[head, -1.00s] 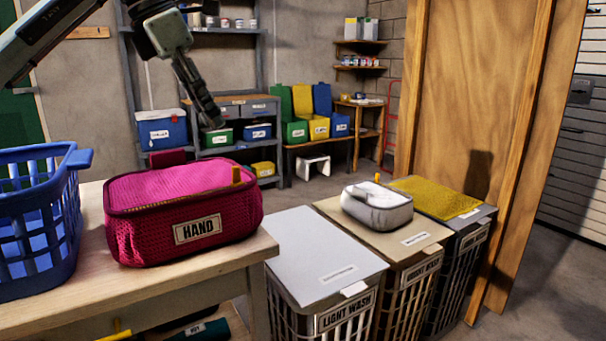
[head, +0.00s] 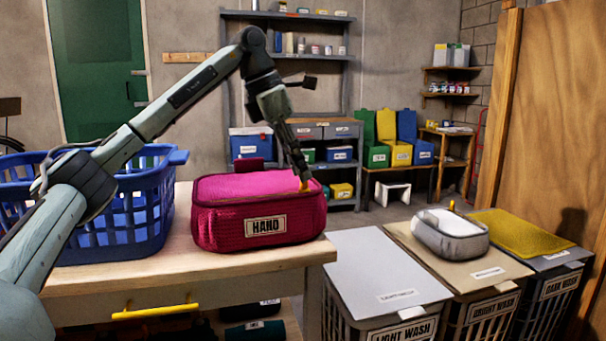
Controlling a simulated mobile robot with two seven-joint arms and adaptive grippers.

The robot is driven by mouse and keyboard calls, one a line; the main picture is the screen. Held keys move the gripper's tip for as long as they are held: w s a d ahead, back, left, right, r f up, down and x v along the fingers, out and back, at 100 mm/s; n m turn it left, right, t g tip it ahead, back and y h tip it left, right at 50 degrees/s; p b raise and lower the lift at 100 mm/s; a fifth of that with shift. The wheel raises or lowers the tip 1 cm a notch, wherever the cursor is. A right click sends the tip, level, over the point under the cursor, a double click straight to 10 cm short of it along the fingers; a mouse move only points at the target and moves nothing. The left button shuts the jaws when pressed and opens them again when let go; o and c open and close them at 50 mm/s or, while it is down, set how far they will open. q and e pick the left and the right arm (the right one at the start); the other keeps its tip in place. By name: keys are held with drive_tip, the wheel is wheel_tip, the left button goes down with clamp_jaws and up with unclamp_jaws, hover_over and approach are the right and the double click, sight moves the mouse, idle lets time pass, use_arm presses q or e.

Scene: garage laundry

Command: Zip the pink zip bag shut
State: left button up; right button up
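The pink zip bag (head: 225,228), labelled HAND, stands upright on the wooden worktop. A zip line runs around its top edge, and an orange pull tab (head: 304,186) stands at the right end of the top. My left gripper (head: 302,176) points down with its fingertips at the tab, seemingly touching it. The fingers show edge-on and narrow, so I cannot tell whether they are closed on the tab. A dark pink tab (head: 250,164) sticks up at the bag's back edge. My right gripper is out of view.
A blue laundry basket (head: 150,210) stands left of the bag, behind my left arm. A grey bag (head: 450,240) with a white top sits on lidded hampers to the right, beside a yellow cloth (head: 520,233). Bare worktop (head: 290,255) lies in front of the pink bag.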

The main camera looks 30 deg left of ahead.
use_arm(q)
drive_tip(key=shift+x, duration=0.85)
clamp_jaws()
